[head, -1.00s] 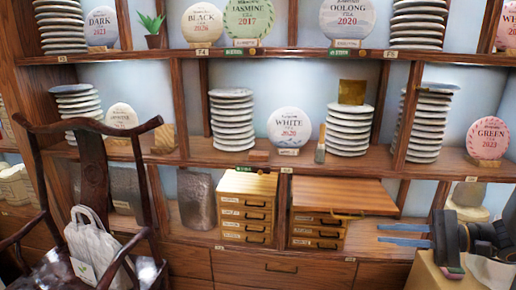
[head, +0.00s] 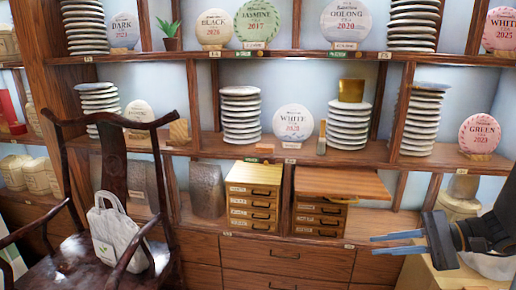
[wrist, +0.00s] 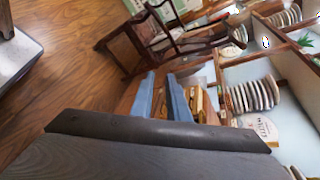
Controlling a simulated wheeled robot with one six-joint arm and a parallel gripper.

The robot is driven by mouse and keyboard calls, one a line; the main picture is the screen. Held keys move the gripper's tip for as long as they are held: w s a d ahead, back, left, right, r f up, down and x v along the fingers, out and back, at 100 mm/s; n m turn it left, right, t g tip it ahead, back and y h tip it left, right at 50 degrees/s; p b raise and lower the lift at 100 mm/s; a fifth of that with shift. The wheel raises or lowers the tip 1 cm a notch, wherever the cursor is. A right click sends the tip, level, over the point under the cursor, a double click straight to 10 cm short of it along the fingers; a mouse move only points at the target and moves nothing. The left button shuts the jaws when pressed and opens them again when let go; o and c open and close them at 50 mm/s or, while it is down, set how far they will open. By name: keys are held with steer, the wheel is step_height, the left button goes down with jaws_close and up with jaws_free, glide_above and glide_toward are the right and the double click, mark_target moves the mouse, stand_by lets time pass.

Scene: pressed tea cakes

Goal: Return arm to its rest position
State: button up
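My gripper (head: 384,244) is at the lower right in the head view, with its dark wrist and two blue fingers pointing left. The fingers are apart with nothing between them. In the wrist view the two blue fingers (wrist: 161,96) also stand apart and empty. In the head view the fingers appear in front of the lower shelf, right of the small drawer chests, and touch nothing that I can see. Part of my arm is cut off at the right edge.
A wooden drawer chest (head: 252,208) and another with a wide brown top (head: 340,184) stand on the lower shelf. Stacked plates (head: 240,116) and tea cakes (head: 293,122) fill the shelves above. A dark chair (head: 113,180) holding a white bag (head: 117,234) stands left.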

steer(key=s+a+f+n+g+h, duration=0.2)
steer(key=s+a+n+g+h, duration=0.1)
steer(key=s+a+n+h, duration=0.6)
steer(key=a+n+h, duration=0.1)
steer(key=a+h, duration=0.1)
steer(key=h, duration=0.2)
steer(key=shift+s+a+n+g, duration=0.35)
steer(key=shift+s+n+g, duration=0.05)
